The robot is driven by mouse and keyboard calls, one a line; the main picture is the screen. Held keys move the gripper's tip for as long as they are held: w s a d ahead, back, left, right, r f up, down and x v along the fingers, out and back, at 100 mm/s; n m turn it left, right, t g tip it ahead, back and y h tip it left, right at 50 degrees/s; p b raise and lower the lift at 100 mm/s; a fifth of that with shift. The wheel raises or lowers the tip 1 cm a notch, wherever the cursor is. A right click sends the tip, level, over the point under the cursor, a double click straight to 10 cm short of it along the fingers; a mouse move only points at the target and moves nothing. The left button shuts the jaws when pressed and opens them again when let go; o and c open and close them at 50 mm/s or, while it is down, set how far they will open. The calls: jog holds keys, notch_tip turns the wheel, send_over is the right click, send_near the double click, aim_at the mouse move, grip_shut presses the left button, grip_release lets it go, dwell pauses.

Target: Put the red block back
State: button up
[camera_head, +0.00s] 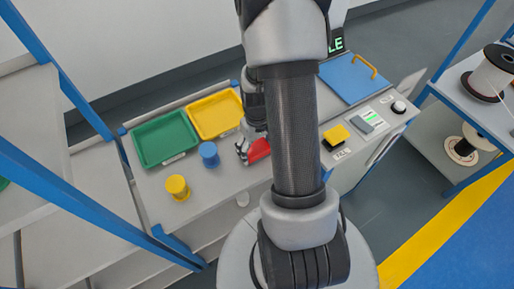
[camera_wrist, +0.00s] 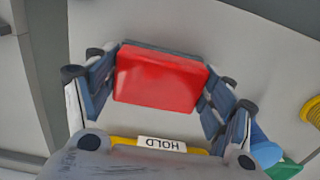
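The red block (camera_head: 259,150) is on the bench side of my arm, to the right of the blue cylinder, and is partly covered by my gripper (camera_head: 245,152). In the wrist view the red block (camera_wrist: 160,79) sits between the two fingers of my gripper (camera_wrist: 158,88). A finger lies against each side of it, so my gripper looks shut on it. I cannot tell whether its underside touches the bench top. The green tray (camera_head: 165,139) and the yellow tray (camera_head: 215,114) stand behind; the wrist view shows a HOLD label on the yellow tray's edge (camera_wrist: 200,151).
To the right are a yellow button (camera_head: 336,135), a control panel (camera_head: 370,122) and a blue lid (camera_head: 350,78). Blue-framed shelves stand on both sides, with spools (camera_head: 490,75) at right.

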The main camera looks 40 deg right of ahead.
jog(key=o, duration=0.4)
jog(key=w+a+r+t+p, duration=0.1)
jog(key=a+r+p, duration=0.15)
jog(key=r, duration=0.75)
jog(key=w+a+r+p, duration=0.1)
jog(key=a+r+p, duration=0.15)
jog(key=r, duration=0.75)
jog(key=s+a+r+n+t, duration=0.1)
jog(key=s+a+r+t, duration=0.1)
jog(key=s+a+r, duration=0.3)
jog(key=s+a+r+n+t, duration=0.1)
jog(key=s+a+r, duration=0.5)
jog(key=a+r, duration=0.3)
jog(key=shift+a+r+n+t, duration=0.2)
jog(key=shift+a+n+t, duration=0.15)
jog(key=shift+a, duration=0.25)
